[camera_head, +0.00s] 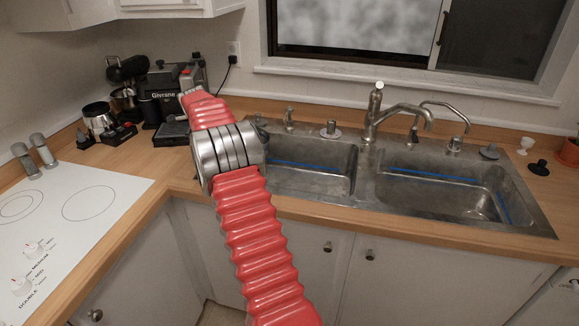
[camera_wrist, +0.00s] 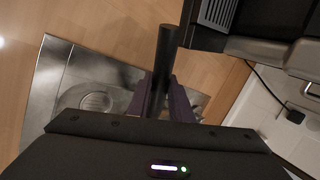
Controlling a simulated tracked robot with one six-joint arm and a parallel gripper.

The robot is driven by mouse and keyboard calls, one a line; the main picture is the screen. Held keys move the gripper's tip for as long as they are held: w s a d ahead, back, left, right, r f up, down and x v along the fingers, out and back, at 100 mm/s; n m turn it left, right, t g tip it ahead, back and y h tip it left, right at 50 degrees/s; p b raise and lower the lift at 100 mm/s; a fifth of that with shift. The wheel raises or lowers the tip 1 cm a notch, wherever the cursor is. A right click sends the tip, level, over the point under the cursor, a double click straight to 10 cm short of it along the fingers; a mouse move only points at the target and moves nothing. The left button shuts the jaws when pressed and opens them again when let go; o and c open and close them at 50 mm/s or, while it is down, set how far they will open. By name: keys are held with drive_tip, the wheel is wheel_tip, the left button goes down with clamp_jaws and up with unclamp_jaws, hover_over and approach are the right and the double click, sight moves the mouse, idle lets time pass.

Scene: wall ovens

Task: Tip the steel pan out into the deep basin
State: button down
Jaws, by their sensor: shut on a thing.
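In the wrist view my gripper (camera_wrist: 160,88) is shut on a dark upright bar (camera_wrist: 166,52) that looks like a handle. Whatever it belongs to is mostly hidden, and I cannot tell for sure that it is the steel pan's. In the head view my arm hides the gripper and what it holds. The steel sink has a left basin (camera_head: 310,178) and a right basin (camera_head: 440,195), both with blue lines on their walls. I cannot clearly tell which is deeper. The sink's steel surface (camera_wrist: 55,75) shows at left in the wrist view, with a round feature like a drain.
The faucet (camera_head: 374,112) rises between the basins at the back. A white hob (camera_head: 75,220) lies at left. A black stopper (camera_head: 539,167) lies at far right.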

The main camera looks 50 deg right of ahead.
drive_tip(key=shift+w+a+g+b, duration=0.15)
drive_tip(key=shift+w+g+b, duration=0.2)
drive_tip(key=shift+w+g, duration=0.1)
idle(0.8)
